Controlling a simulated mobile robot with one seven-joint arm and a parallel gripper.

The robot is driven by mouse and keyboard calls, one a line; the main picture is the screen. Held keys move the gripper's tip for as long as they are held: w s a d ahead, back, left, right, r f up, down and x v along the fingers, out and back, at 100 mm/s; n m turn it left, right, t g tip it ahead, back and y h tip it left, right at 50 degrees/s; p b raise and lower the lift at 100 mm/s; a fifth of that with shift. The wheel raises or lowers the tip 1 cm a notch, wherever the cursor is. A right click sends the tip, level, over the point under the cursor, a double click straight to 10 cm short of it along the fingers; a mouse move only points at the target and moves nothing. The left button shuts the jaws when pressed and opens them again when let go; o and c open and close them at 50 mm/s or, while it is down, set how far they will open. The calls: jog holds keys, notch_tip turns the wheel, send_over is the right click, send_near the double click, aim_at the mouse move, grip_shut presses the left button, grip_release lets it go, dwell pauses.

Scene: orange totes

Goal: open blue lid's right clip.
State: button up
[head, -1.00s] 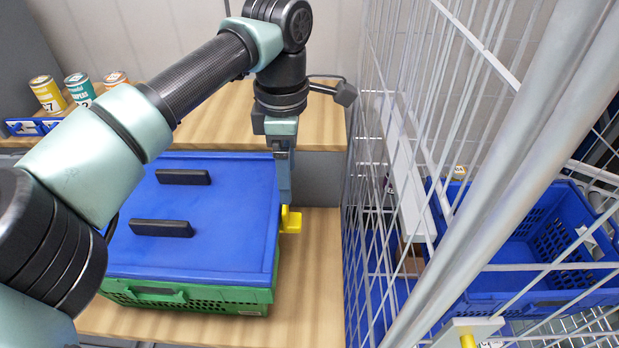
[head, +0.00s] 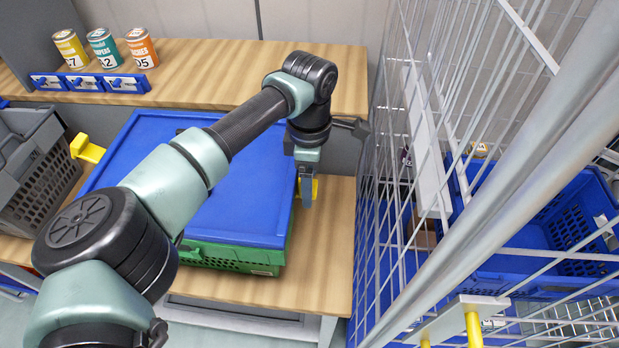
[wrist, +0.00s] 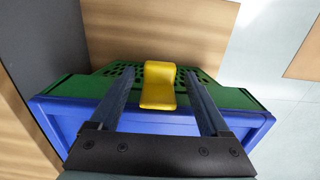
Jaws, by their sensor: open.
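The blue lid (head: 240,190) lies on the green crate (head: 235,262) on the wooden surface, partly hidden by my arm. The yellow right clip (head: 315,188) is at the lid's right edge, partly covered by my gripper (head: 306,198). In the wrist view, the right clip (wrist: 157,85) stands between the two fingers of my gripper (wrist: 159,78). The fingers are open, with a gap on each side of the clip. The green crate wall with holes shows behind it. Another yellow clip (head: 88,149) sticks out at the lid's left side.
A wire cage (head: 420,150) stands close on the right, with a blue crate (head: 560,225) beyond it. A grey crate (head: 35,165) stands at the left. Several cans and blue label holders (head: 90,83) are on the back shelf. Bare wood (head: 335,240) lies between green crate and cage.

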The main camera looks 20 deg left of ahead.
jog(key=shift+f, duration=0.25)
grip_shut()
